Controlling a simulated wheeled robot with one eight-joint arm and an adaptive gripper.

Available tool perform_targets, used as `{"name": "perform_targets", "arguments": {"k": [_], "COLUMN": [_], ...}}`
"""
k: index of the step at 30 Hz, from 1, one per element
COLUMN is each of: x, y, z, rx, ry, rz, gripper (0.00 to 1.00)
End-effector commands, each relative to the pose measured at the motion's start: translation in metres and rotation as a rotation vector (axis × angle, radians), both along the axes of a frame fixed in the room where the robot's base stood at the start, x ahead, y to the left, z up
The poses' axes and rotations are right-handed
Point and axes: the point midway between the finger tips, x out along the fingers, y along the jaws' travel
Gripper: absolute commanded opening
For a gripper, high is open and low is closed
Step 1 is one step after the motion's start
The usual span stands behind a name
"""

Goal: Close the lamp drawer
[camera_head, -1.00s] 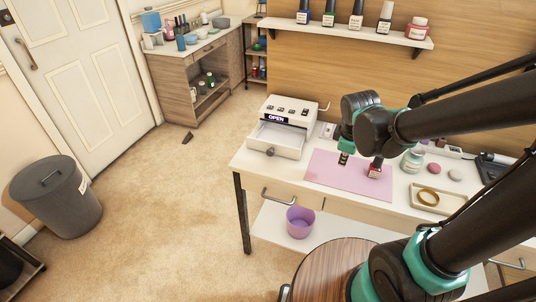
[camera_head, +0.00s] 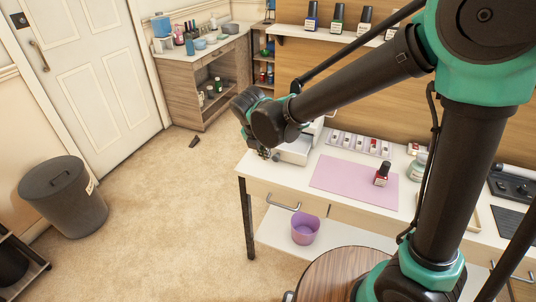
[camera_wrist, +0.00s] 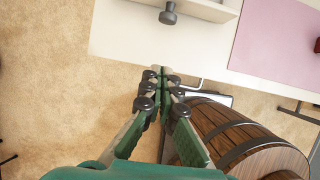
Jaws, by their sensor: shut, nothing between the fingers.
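The white lamp stands at the left end of the table, largely hidden behind my arm in the head view. Its drawer (camera_head: 296,151) still sticks out toward the table's left front corner. In the wrist view the drawer (camera_wrist: 205,9) is at the top edge, with its dark round knob (camera_wrist: 168,13) pointing toward me. My gripper (camera_wrist: 161,70) is shut and empty, its fingertips apart from the knob and in front of it, near the table edge. In the head view the gripper is mostly hidden by my arm.
A pink mat (camera_head: 345,182) with a red polish bottle (camera_head: 382,174) lies right of the lamp. A purple bin (camera_head: 304,228) sits on the shelf below.

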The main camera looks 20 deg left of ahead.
Motion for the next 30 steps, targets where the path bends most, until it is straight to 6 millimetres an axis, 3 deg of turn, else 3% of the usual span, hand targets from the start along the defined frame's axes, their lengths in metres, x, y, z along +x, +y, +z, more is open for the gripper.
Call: {"name": "perform_targets", "arguments": {"k": [14,21,30], "x": [0.031,0.062,0.071], "y": [-0.003,-0.005,-0.006], "z": [-0.077,-0.077,-0.077], "rx": [0.001,0.002,0.002], "ry": [0.001,0.001,0.001], "rz": [-0.005,-0.005,-0.004], "gripper": [0.00,0.00,0.00]}}
